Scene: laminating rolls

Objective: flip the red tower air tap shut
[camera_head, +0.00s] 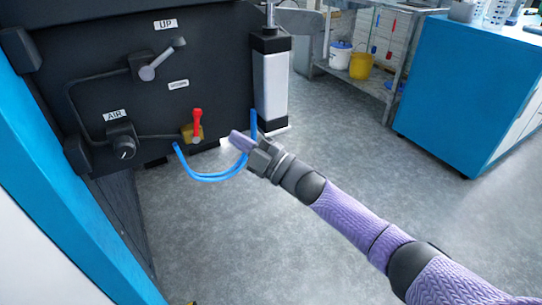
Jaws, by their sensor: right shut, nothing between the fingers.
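The red tap handle (197,121) stands upright on a brass-yellow valve body (187,133), low on the dark machine panel (100,55). A blue hose (205,178) loops below the valve and rises toward the cylinder at the right. My right gripper (236,139) is shut and empty. Its fingertips point left, a little to the right of and slightly below the red handle, and look apart from it in the picture. The depth gap between them is hard to judge. My left gripper is not in view.
A silver cylinder (273,85) stands right of the panel. A lever (160,60) under the UP label and a black AIR knob (122,142) share the panel. A blue cabinet (455,95) and yellow bucket (361,66) stand behind. The grey floor is mostly clear.

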